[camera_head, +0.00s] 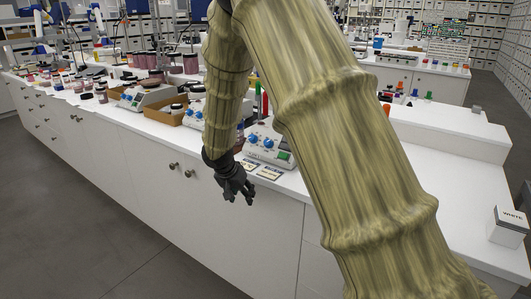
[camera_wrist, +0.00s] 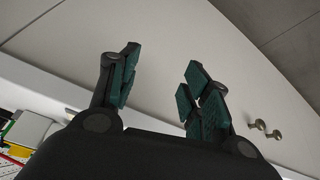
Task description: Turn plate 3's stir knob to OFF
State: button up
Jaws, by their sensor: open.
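My gripper (camera_head: 238,190) hangs in front of the white bench front, below the counter edge, in the head view. In the wrist view my gripper (camera_wrist: 158,92) is open and empty, with its dark green finger pads apart. A stirring plate (camera_head: 270,147) with two blue knobs and a green switch stands on the counter just above and to the right of the gripper. Its left blue knob (camera_head: 253,139) and right blue knob (camera_head: 268,143) face the front. My arm hides part of the plate. The number and knob settings are too small to read.
Two small label cards (camera_head: 269,174) lie at the counter edge before the plate. More plates (camera_head: 140,97) and jars (camera_head: 100,90) stand farther left. A white box (camera_head: 508,226) stands at right. Drawer knobs (camera_wrist: 267,129) stick out of the bench front.

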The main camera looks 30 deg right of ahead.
aim_at(266, 142)
jog(key=w+d+r+m+h, duration=0.1)
jog(key=w+d+r+m, duration=0.15)
jog(key=r, duration=0.45)
jog(key=w+d+r+m+t+h+b, duration=0.1)
jog(key=d+r+h, duration=0.15)
jog(key=r, duration=0.35)
jog(key=w+d+r+m, duration=0.1)
jog(key=d+r, duration=0.2)
jog(key=r, duration=0.4)
jog(key=x, duration=1)
jog(key=shift+w+d+p, duration=0.15)
jog(key=shift+w+p, duration=0.1)
jog(key=shift+p, duration=0.1)
jog(key=c, duration=1.1)
